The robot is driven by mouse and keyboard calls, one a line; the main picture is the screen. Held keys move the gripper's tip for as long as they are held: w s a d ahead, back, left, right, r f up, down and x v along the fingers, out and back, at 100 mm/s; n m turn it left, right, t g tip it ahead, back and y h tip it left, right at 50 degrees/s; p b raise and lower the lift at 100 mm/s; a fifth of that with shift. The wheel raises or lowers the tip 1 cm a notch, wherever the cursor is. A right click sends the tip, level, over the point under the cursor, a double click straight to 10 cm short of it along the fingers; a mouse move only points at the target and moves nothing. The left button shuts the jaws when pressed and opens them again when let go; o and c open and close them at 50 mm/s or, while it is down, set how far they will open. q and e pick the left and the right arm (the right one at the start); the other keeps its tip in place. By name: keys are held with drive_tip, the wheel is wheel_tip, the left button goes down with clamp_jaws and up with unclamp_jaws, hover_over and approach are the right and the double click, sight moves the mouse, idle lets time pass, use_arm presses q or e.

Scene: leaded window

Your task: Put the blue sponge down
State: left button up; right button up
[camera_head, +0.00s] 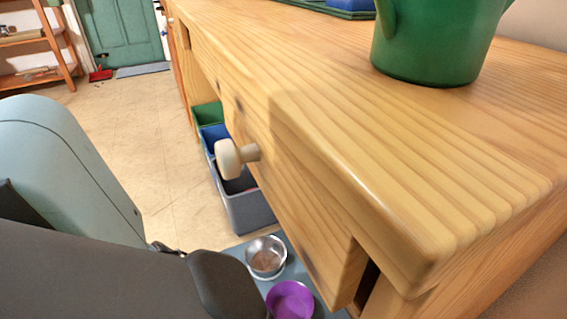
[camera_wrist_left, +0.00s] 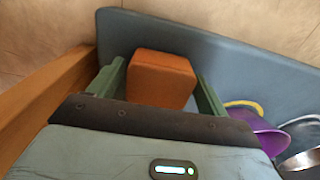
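In the left wrist view an orange-brown block (camera_wrist_left: 161,78) sits between the two green fingers of my left gripper (camera_wrist_left: 160,75). The fingers flank it closely on both sides, and its near end is hidden behind the dark palm edge. It is over or in front of a grey-blue mat (camera_wrist_left: 235,48). I see no clearly blue sponge. A blue thing (camera_head: 350,4) is cut off at the top of the head view, on a green tray (camera_head: 330,12), and I cannot tell what it is. My right gripper is not in view.
A drawer knob (camera_head: 232,158) sticks out. Bins (camera_head: 240,205) stand behind. A green watering can (camera_head: 430,40) stands on the tabletop, whose front is clear.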

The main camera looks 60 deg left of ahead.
use_arm(q)
drive_tip(key=shift+o, duration=0.3)
wheel_tip(320, 180, up, 12)
drive_tip(key=p, duration=0.7)
drive_tip(key=shift+r, duration=0.2)
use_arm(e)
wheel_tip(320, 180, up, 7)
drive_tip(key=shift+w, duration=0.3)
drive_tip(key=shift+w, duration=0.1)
